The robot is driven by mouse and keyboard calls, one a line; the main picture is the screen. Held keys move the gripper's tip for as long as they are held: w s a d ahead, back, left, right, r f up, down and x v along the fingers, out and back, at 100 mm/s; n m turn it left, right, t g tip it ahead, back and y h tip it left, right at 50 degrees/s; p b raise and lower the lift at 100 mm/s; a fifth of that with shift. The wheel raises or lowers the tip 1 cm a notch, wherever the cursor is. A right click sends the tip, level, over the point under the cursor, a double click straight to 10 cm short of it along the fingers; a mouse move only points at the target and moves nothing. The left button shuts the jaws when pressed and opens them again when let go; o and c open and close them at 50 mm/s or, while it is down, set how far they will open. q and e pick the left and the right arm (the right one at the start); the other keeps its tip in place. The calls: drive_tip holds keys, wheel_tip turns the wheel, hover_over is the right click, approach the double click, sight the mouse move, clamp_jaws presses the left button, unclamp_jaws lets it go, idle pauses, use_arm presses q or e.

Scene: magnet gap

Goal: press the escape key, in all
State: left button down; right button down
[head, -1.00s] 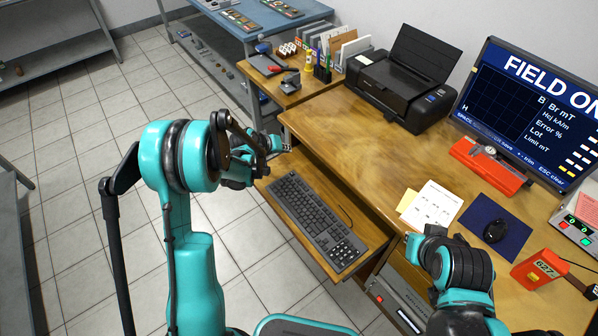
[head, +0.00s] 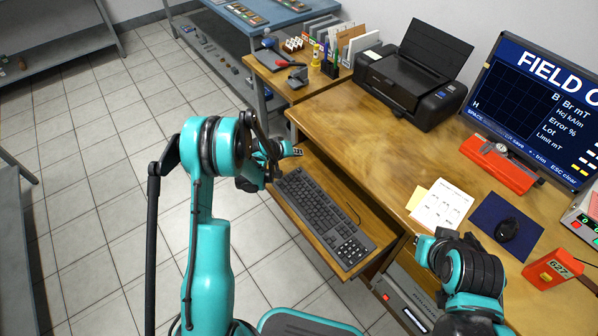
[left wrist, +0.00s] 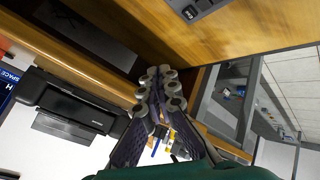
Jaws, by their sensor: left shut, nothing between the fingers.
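The dark keyboard (head: 322,215) lies on the wooden pull-out tray (head: 357,262) below the desk top. Its far left end is close to my left gripper and partly hidden by my arm, so I cannot make out the escape key. My left gripper (head: 293,150) is beyond that end in the head view. In the left wrist view its fingertips (left wrist: 158,88) are together with nothing between them. A corner of the keyboard (left wrist: 196,8) shows at the top of that view, apart from the fingertips. My right arm is at the lower right; its gripper (head: 422,243) is not clear.
The desk top (head: 365,130) stands above the tray's far side. It holds a printer (head: 412,85), a monitor (head: 540,105), a red caliper case (head: 500,165), papers (head: 440,207) and a mouse (head: 507,229) on a blue mat. Floor is free to the left.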

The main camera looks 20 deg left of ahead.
use_arm(q)
drive_tip(key=b, duration=0.2)
hover_over(297, 173)
drive_tip(key=f, duration=0.4)
drive_tip(key=shift+w+f, duration=0.2)
drive_tip(key=shift+f, duration=1.4)
drive_tip(key=shift+f, duration=0.15)
drive_tip(key=shift+f, duration=0.25)
drive_tip(key=shift+f, duration=0.35)
idle(0.3)
drive_tip(key=shift+r, duration=0.15)
drive_tip(key=shift+r+p, duration=0.3)
drive_tip(key=shift+r, duration=0.35)
